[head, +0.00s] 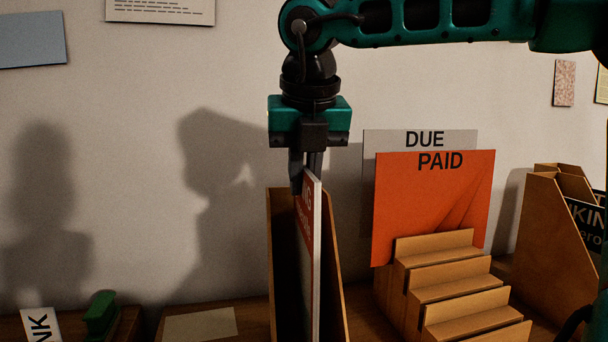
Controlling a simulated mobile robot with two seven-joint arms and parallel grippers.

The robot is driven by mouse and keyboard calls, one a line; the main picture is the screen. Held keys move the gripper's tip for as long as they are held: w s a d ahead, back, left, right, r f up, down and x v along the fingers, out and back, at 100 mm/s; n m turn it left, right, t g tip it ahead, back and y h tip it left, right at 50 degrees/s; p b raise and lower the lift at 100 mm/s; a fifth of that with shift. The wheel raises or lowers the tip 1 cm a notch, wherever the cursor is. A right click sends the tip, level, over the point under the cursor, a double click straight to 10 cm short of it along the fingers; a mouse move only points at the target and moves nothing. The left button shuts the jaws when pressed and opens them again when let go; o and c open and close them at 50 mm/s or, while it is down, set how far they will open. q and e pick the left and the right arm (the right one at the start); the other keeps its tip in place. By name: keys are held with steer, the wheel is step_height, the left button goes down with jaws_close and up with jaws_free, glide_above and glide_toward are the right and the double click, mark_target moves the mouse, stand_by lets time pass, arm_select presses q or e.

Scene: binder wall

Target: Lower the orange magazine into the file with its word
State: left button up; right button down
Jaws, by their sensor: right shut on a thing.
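My right gripper (306,172) points down and is shut on the top edge of the orange magazine (304,222). The magazine is upright and seen almost edge-on, with a pale edge, an orange-red face and partly readable white letters ending in "G". Its lower part stands between the side walls of a wooden file (335,285) at the picture's middle. The file's word is not visible, and its bottom and the magazine's lower end are cut off by the picture's edge. My left gripper is not in view.
Right of the file, a stepped wooden sorter (440,278) holds an orange PAID sheet (420,200) and a grey DUE sheet (378,142). More wooden files (548,235) with a black magazine (585,222) stand far right. A green stapler (101,312) and paper (200,324) lie left.

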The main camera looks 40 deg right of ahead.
mark_target(304, 237)
steer(key=shift+f, duration=0.15)
steer(key=shift+f+b, duration=1.35)
steer(key=shift+f, duration=0.15)
steer(key=shift+f+b, duration=1.35)
steer(key=shift+b, duration=0.1)
steer(key=shift+f, duration=0.1)
steer(key=shift+f+b, duration=1.35)
steer(key=shift+f, duration=0.05)
steer(key=c, duration=1.1)
jaws_free()
